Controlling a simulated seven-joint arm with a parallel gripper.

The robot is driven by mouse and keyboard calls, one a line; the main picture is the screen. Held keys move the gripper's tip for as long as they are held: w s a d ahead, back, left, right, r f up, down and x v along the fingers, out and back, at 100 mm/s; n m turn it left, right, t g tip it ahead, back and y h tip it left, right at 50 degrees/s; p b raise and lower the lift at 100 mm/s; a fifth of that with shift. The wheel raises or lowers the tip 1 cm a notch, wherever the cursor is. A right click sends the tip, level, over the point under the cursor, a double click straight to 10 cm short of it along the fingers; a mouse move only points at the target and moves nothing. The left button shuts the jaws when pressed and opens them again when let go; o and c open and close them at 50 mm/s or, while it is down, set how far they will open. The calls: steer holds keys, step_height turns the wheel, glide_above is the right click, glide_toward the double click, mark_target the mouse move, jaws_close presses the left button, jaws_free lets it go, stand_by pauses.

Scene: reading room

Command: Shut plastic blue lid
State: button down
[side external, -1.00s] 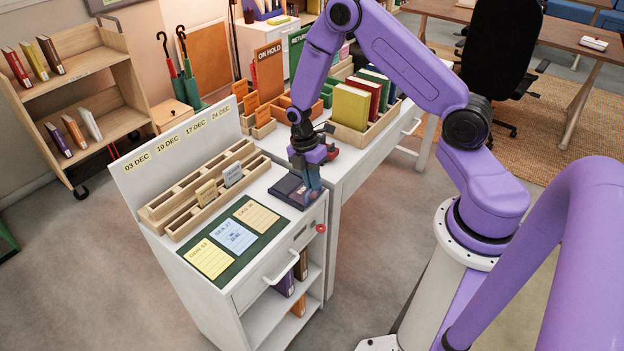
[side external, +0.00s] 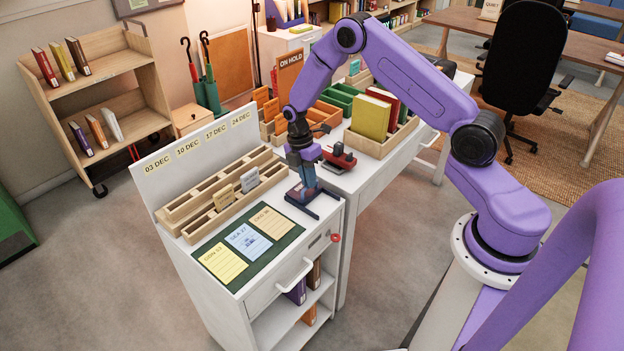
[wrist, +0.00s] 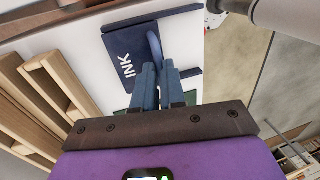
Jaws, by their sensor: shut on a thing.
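The ink pad case with its dark blue plastic lid (wrist: 133,57), marked INK in white, is on the white cabinet top. It also shows in the side view (side external: 315,202), partly behind my fingers. My gripper (wrist: 160,66) points down at the case, its two blue-grey fingers close together at the lid's right edge. They are shut on a part of the lid, with a curved blue piece (wrist: 154,44) showing at the tips. My gripper also shows in the side view (side external: 306,192). The fingers hide part of the lid, and I cannot tell its exact angle.
Wooden slotted racks (side external: 222,197) stand left of the case. A red and black stamp (side external: 338,158) stands close behind my gripper. Books in a wooden tray (side external: 385,140) are farther back.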

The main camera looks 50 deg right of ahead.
mark_target(298, 187)
steer(key=shift+w, duration=0.35)
steer(key=c, duration=1.3)
jaws_free()
steer(key=shift+o, duration=0.5)
steer(key=shift+s, duration=0.1)
steer(key=v, duration=1.7)
steer(key=shift+r, duration=0.3)
steer(key=shift+s, duration=0.1)
